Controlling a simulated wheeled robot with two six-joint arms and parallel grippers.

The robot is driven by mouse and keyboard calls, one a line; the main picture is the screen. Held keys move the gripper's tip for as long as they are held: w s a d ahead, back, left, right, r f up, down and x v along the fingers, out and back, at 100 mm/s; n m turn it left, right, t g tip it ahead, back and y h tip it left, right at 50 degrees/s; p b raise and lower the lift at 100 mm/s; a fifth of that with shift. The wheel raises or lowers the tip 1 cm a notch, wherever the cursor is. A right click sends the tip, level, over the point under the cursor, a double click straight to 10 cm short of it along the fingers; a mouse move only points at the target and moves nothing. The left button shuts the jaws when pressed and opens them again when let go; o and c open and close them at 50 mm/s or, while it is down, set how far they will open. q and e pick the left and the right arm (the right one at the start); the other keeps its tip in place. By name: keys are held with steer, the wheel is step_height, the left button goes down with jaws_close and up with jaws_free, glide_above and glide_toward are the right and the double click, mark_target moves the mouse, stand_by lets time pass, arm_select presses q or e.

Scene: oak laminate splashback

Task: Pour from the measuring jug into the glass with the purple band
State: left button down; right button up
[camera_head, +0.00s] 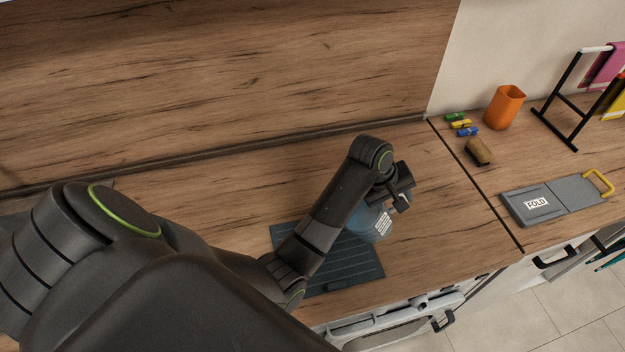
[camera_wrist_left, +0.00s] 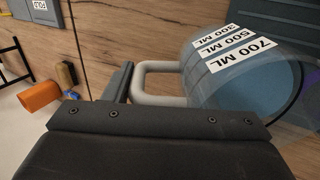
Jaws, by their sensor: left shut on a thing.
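The measuring jug (camera_head: 369,222) is clear and bluish, with white labels reading 300, 500 and 700 ML. In the left wrist view the jug (camera_wrist_left: 245,75) fills the upper right and its pale grey handle (camera_wrist_left: 150,68) points toward my gripper. My left gripper (camera_head: 400,198) is shut on the handle. In the head view my arm hides much of the jug, so its exact tilt and any gap below it are unclear. A purple patch, perhaps the band of the glass (camera_wrist_left: 308,74), shows at the right edge of the wrist view; the glass is otherwise hidden. My right gripper is not in view.
A dark ribbed mat (camera_head: 345,272) lies under and around the jug. To the right are an orange cup (camera_head: 504,107), small coloured pieces (camera_head: 461,124), a brown item (camera_head: 479,151), a grey FOLD board (camera_head: 560,198) and a black rack (camera_head: 562,115). The counter between is clear.

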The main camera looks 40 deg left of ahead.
arm_select(q)
steer(key=shift+s+a+r, duration=0.25)
steer(key=shift+a+r, duration=0.05)
steer(key=shift+r, duration=0.2)
steer(key=shift+d+t+h, duration=0.1)
steer(key=shift+t+h, duration=0.2)
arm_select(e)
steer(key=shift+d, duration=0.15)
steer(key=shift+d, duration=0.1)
arm_select(q)
steer(key=shift+r, duration=0.1)
steer(key=shift+s+a+r, duration=0.15)
steer(key=shift+s+a, duration=0.05)
steer(key=shift+a, duration=0.05)
steer(key=shift+r, duration=0.1)
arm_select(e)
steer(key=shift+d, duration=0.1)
arm_select(q)
steer(key=shift+s+a+r, duration=0.15)
steer(key=shift+t+h, duration=0.3)
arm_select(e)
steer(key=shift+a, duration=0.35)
